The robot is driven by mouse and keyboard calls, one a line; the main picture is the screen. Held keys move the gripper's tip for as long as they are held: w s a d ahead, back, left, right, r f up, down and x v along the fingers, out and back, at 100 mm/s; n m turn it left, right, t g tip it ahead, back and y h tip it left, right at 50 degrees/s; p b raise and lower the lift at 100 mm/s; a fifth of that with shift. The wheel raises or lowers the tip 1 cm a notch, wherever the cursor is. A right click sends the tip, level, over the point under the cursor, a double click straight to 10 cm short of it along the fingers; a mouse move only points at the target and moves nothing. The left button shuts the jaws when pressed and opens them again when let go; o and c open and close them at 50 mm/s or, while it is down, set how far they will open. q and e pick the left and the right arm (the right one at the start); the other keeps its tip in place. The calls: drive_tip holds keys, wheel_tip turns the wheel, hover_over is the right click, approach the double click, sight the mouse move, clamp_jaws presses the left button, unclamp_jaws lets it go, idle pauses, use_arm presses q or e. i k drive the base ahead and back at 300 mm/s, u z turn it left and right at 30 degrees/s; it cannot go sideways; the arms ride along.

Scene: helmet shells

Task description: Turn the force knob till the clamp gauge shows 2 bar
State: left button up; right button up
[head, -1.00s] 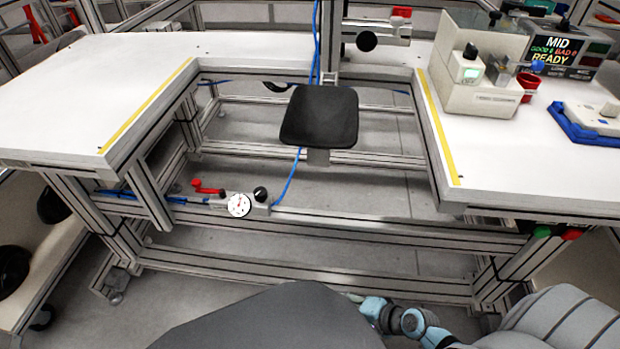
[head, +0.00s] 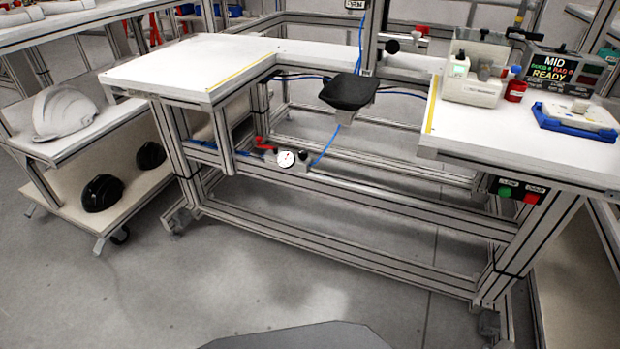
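The clamp gauge (head: 286,159) is a small round white dial with red marks, on the front lower rail of the workstation. Its needle is too small to read. A black knob (head: 309,157) sits just right of the gauge, apparently the force knob. A red lever (head: 264,145) is just left of the gauge. A blue hose (head: 326,150) runs up from this unit toward the black pad (head: 349,92). Neither of my grippers shows in the head view.
A cart (head: 62,150) with a white helmet shell (head: 63,112) and black shells (head: 102,193) stands at the left. Green and red buttons (head: 518,193) are on the right front. A tester (head: 473,86) and blue tray (head: 575,122) sit on the right tabletop. The floor in front is clear.

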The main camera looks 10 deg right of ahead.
sight(304, 154)
drive_tip(key=u, duration=1.05)
drive_tip(key=i, duration=0.7)
drive_tip(key=z, duration=0.2)
